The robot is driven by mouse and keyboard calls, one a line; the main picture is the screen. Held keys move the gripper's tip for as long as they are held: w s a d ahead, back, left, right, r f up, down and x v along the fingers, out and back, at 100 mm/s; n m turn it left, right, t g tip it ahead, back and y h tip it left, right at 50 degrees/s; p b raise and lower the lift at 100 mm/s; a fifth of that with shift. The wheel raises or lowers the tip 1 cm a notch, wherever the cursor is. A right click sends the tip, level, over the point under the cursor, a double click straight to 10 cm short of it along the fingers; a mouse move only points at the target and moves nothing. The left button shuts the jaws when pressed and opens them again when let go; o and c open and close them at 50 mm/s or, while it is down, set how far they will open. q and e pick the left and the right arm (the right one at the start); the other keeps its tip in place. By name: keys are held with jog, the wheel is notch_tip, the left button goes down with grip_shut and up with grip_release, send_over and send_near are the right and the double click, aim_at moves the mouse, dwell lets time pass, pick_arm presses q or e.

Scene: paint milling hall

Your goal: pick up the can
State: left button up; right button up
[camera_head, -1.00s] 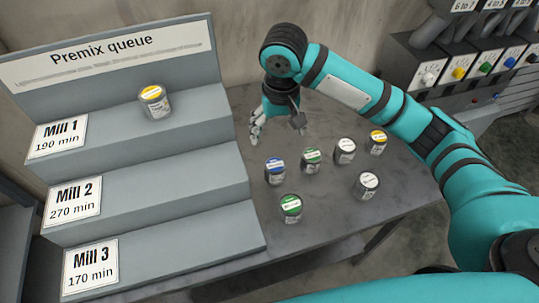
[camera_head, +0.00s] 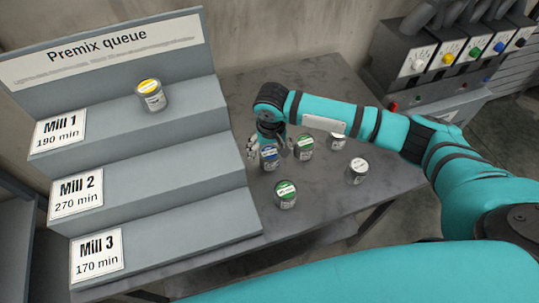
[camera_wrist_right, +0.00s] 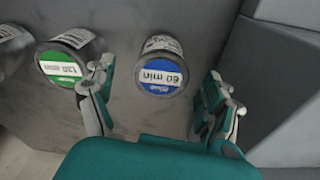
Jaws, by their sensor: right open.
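My right gripper (camera_head: 268,150) is open over the table, with its fingers at the blue-labelled can (camera_head: 269,161). In the right wrist view this can (camera_wrist_right: 160,72) stands between the two spread fingers, its label reading 60 min. Clear gaps show on both sides of it there. A green-labelled can (camera_head: 304,148) is close to the right of the gripper; in the wrist view it (camera_wrist_right: 70,58) sits just outside the left finger. Another green-labelled can (camera_head: 286,195) stands nearer the front. My left gripper is out of view.
White-labelled cans (camera_head: 357,172) stand to the right on the grey table (camera_head: 330,207). A stepped rack (camera_head: 160,208) marked Mill 1 to Mill 3 borders the left, with a yellow-labelled can (camera_head: 151,95) on its top step. A dispenser with coloured knobs (camera_head: 425,68) stands behind.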

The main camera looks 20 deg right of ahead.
notch_tip(320, 180, down, 2)
jog(key=shift+w+f, duration=0.1)
jog(key=shift+f, duration=0.05)
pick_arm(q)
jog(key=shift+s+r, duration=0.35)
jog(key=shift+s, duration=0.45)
pick_arm(e)
jog(key=shift+f, duration=0.3)
jog(key=shift+c, duration=0.3)
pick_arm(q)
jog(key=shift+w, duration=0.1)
pick_arm(e)
jog(key=c, duration=1.3)
